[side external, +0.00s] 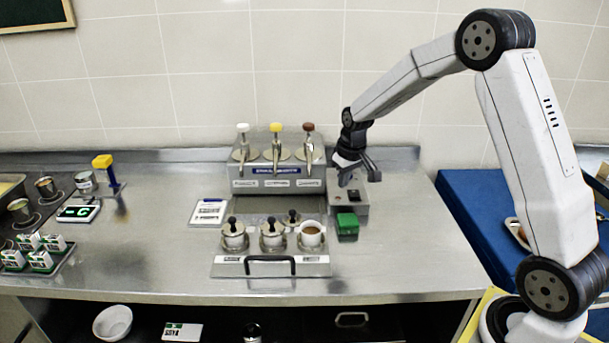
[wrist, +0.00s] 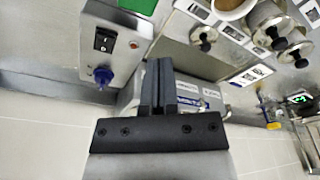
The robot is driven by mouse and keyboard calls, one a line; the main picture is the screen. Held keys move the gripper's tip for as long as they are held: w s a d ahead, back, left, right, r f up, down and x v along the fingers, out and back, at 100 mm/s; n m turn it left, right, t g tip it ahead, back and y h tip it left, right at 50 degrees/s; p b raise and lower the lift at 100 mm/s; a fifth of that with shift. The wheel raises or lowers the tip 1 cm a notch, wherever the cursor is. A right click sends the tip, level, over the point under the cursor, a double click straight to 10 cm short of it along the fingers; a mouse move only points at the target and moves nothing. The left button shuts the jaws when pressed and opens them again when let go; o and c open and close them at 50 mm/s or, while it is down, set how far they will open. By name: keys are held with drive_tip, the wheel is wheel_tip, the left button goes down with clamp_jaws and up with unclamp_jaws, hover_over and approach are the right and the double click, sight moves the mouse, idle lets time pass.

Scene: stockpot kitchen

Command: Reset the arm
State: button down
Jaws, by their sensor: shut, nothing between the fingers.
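My gripper (side external: 359,174) hangs over the back of the grey switch box (side external: 361,198), right of the dispenser. In the wrist view, my gripper (wrist: 158,70) has its two dark fingers together, with nothing between them. The switch box also shows in the wrist view (wrist: 130,22), with a black rocker switch (wrist: 104,40), a red light and a blue knob (wrist: 103,75). Whether the fingers touch the box cannot be told. My arm is bent, reaching in from the right.
A dispenser (side external: 280,183) with three taps stands left of my gripper. A tray (side external: 270,268) with lidded pots and an open brown-filled cup (side external: 311,234) is in front. A green block (side external: 348,224) sits before the switch box. Steel counter (side external: 410,240) is clear to the right.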

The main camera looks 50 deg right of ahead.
drive_tip(key=s+a+n, duration=0.2)
drive_tip(key=s+a, duration=1.2)
drive_tip(key=s, duration=0.5)
drive_tip(key=shift+a+f+t, duration=0.15)
drive_tip(key=shift+a+t, duration=0.15)
drive_tip(key=shift+a, duration=0.1)
